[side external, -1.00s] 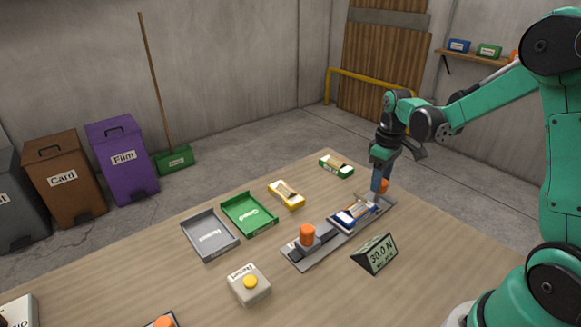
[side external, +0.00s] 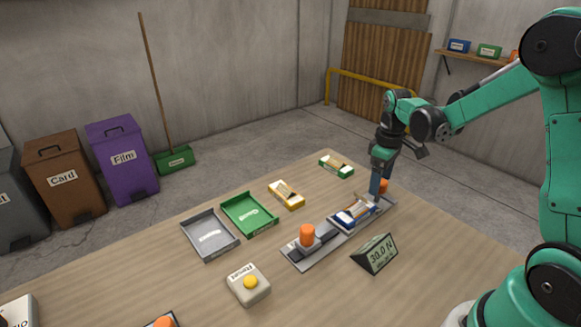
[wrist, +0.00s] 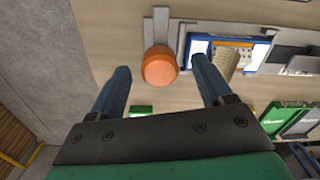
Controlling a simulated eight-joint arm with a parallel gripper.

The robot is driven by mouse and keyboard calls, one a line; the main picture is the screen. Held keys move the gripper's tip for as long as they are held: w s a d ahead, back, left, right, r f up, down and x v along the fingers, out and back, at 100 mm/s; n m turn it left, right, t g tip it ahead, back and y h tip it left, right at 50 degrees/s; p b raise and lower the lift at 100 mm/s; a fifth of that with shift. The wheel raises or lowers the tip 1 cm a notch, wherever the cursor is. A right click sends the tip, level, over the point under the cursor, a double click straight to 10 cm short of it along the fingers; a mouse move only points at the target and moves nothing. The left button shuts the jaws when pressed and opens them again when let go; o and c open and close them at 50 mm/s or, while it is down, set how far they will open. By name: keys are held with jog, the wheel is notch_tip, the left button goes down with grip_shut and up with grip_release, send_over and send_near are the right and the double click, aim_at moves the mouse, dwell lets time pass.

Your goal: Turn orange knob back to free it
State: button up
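An orange knob (side external: 384,186) stands at the far right end of the grey fixture (side external: 300,262), partly hidden by my gripper (side external: 377,190). In the wrist view, the orange knob (wrist: 160,68) lies between the two blue fingertips of my gripper (wrist: 160,65), with a gap on each side. My gripper is open and empty. A blue and white framed piece (side external: 352,213) sits on the fixture beside this knob; it also shows in the wrist view (wrist: 256,41). A second orange knob (side external: 307,234) stands at the fixture's near left end.
A force display reading 30.0 N (side external: 375,254) stands in front of the fixture. Grey (side external: 190,227) and green (side external: 272,221) trays, yellow (side external: 287,194) and green (side external: 337,166) boxes lie behind it. A yellow-buttoned box (side external: 247,284) is at the front left. The right tabletop is clear.

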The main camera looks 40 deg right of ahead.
jog(key=shift+r, duration=2.8)
jog(key=shift+a+r, duration=0.15)
jog(key=shift+a, duration=0.15)
jog(key=s+a+r+m+t, duration=0.1)
jog(key=s+a+t, duration=0.1)
jog(key=a, duration=0.5)
jog(key=s+a+r+m+t, duration=0.1)
jog(key=s+a+r+t, duration=0.1)
jog(key=a+t, duration=0.3)
jog(key=s+a, duration=0.1)
jog(key=a, duration=0.2)
jog(key=shift+r, duration=0.15)
